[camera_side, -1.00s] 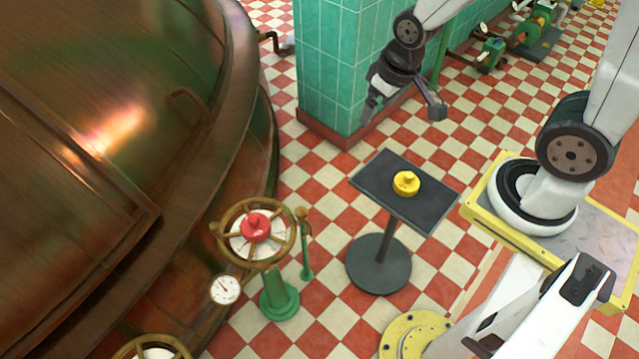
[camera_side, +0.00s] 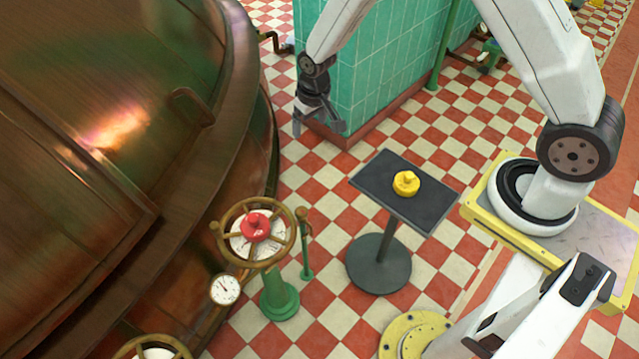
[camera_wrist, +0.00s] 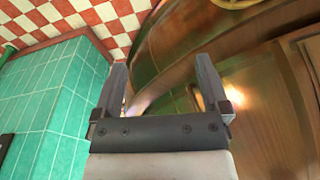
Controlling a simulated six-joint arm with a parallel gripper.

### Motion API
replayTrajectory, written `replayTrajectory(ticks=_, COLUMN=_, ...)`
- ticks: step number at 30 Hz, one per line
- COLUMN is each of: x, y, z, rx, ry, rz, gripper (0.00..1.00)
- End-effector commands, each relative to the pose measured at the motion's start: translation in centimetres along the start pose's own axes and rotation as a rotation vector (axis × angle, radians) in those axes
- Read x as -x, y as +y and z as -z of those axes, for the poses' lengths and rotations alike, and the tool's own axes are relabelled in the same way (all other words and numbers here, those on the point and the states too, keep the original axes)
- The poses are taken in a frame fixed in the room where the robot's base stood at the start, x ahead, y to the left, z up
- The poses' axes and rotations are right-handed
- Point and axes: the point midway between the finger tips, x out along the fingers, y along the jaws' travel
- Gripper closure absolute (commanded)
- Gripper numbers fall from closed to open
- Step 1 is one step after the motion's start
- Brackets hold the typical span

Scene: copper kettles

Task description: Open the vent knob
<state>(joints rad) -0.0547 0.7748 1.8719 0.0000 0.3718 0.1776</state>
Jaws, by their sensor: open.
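A red knob (camera_side: 255,226) sits at the hub of a brass handwheel (camera_side: 294,238) on a green stand. A yellow knob (camera_side: 405,184) stands on a dark square-topped pedestal table (camera_side: 375,188). I cannot tell from the pictures which one is the vent knob. My gripper (camera_side: 321,124) is open and empty. It hangs in front of the green tiled pillar, well above and behind both knobs and touching neither. In the wrist view its two fingers (camera_wrist: 160,75) are wide apart with nothing between them. Neither knob shows clearly there.
The large copper kettle (camera_side: 110,150) fills the left side. The green tiled pillar (camera_side: 350,60) stands close behind my gripper. A pressure gauge (camera_side: 225,290) is below the handwheel, and a thin green post (camera_side: 306,250) is beside it. The space above the table is clear.

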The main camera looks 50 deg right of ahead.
Motion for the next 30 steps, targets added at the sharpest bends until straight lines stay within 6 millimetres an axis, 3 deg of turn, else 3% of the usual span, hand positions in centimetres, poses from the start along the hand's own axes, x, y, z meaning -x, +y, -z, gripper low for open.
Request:
replayTrajectory(ticks=6, x=-5.2, y=-0.9, z=1.3, rx=-0.025, ry=-0.027, rz=-0.004, gripper=0.05)
replayTrajectory(ticks=16, x=-13.3, y=-1.9, z=1.9, rx=-0.066, ry=-0.062, rz=-0.011, gripper=0.05)
replayTrajectory(ticks=30, x=-24.6, y=-2.6, z=-0.6, rx=-0.121, ry=-0.108, rz=-0.026, gripper=0.05)
